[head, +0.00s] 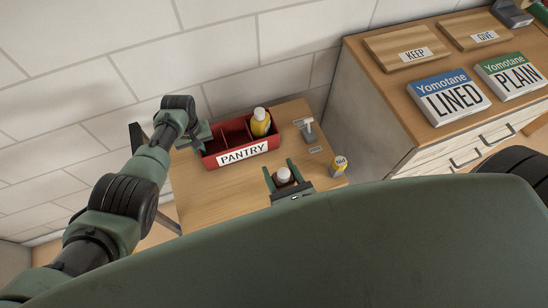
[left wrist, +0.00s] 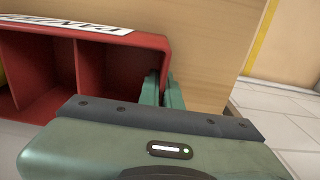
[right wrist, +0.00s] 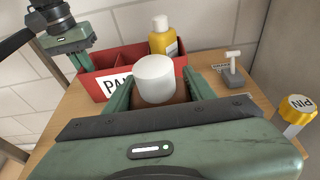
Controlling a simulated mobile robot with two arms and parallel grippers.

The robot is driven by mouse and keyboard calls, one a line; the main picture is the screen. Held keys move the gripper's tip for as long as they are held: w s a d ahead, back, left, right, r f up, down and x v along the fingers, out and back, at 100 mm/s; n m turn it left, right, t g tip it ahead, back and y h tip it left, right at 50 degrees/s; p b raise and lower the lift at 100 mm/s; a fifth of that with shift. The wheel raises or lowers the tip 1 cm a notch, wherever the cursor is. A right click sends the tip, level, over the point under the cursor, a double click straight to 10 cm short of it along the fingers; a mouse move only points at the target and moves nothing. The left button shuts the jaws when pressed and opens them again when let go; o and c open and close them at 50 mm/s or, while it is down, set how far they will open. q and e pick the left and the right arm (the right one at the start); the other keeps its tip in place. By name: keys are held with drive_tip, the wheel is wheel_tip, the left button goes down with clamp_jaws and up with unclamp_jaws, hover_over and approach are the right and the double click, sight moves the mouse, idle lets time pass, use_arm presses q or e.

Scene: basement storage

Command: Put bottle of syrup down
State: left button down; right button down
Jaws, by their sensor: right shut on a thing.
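My right gripper (head: 284,175) is shut on a bottle with a white cap (right wrist: 155,78) and a brown body, probably the syrup. It holds the bottle in front of the red PANTRY box (head: 213,159); the bottle's lower part is hidden. A yellow bottle with a pale cap (head: 260,123) stands in the box's right compartment and also shows in the right wrist view (right wrist: 163,40). My left gripper (head: 204,137) is at the box's left end. In the left wrist view its fingers (left wrist: 163,92) are close together at the box's side wall (left wrist: 160,52).
The wooden table (head: 205,195) has bare room left of the held bottle. A grey upright object (head: 307,130) stands right of the box, and a yellow-topped container (head: 339,167) is at the table's right edge. A cabinet (head: 400,100) with boards and boxes stands further right.

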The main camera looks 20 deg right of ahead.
drive_tip(key=s, duration=1.3)
drive_tip(key=w+a+r+n+g+y, duration=0.1)
drive_tip(key=w+a+r+n+y, duration=0.3)
drive_tip(key=w, duration=0.7)
drive_tip(key=w+a+r+n+g+y, duration=0.25)
drive_tip(key=w+r, duration=0.35)
drive_tip(key=w, duration=0.6)
drive_tip(key=w+a+r+n+g+y, duration=0.1)
drive_tip(key=w+a+r+n+y, duration=0.3)
drive_tip(key=w, duration=0.7)
wheel_tip(320, 180, down, 8)
drive_tip(key=d+m, duration=0.1)
drive_tip(key=shift+w+d, duration=0.2)
drive_tip(key=shift+w, duration=0.05)
drive_tip(key=shift+f+m, duration=0.25)
drive_tip(key=c, duration=0.5)
unclamp_jaws()
drive_tip(key=shift+f, duration=0.2)
drive_tip(key=shift+s, duration=0.1)
drive_tip(key=shift+a, duration=0.1)
